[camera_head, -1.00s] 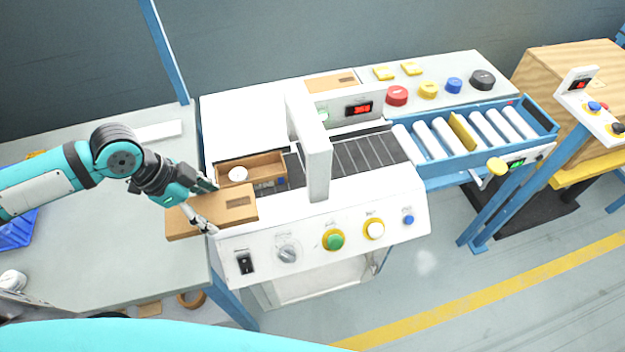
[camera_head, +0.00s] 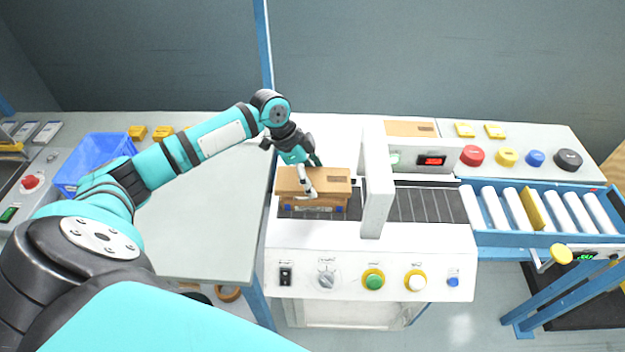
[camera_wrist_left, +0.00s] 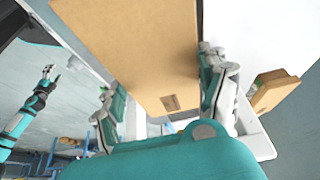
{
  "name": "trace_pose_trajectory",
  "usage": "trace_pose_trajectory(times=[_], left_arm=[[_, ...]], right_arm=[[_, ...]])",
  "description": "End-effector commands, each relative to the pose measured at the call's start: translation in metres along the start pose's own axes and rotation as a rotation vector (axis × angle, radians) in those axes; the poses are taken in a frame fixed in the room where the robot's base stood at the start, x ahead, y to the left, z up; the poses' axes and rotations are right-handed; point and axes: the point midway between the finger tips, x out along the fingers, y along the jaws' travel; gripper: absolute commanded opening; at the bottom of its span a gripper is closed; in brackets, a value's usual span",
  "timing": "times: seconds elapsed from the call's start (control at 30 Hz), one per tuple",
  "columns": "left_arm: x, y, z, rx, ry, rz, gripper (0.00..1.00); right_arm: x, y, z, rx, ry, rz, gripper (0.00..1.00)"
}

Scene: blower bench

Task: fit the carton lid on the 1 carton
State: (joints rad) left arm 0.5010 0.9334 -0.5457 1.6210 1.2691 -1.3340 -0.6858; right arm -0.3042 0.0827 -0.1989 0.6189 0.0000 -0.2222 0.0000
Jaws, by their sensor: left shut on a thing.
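The brown carton lid (camera_head: 333,181) is held by my left gripper (camera_head: 308,183), whose fingers are shut on it. The lid lies over the top of the brown carton (camera_head: 325,209), on the dark belt left of the white arch. The carton's front wall shows below the lid; its inside is hidden. I cannot tell whether the lid is fully seated. In the left wrist view the lid (camera_wrist_left: 135,45) fills the middle, between the fingers (camera_wrist_left: 165,100). My right gripper (camera_wrist_left: 44,80) shows small at the left of that view; its jaw state is unclear.
The white arch (camera_head: 376,190) stands over the belt just right of the carton. Another brown cardboard piece (camera_head: 410,128) lies on the housing behind. Rollers (camera_head: 495,208) with a yellow plate (camera_head: 531,209) lie farther right. A blue bin (camera_head: 95,160) stands left; the grey table (camera_head: 205,225) has free room.

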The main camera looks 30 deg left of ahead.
Motion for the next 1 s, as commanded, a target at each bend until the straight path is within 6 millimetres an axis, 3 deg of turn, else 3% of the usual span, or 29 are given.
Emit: trace_pose_trajectory(times=[0.17,0.43,1.0], left_arm=[[0.005,-0.007,0.0,0.0,-0.002,0.002,0.46],[0.033,-0.006,0.012,0.001,-0.002,0.002,0.46],[0.044,-0.006,0.017,0.0,-0.001,0.0,0.46]], right_arm=[[-0.003,0.004,0.002,0.001,-0.003,0.004,0.69],[-0.014,0.003,-0.003,0.0,0.004,0.004,0.69],[-0.009,-0.008,-0.008,0.0,0.011,-0.009,0.69]])
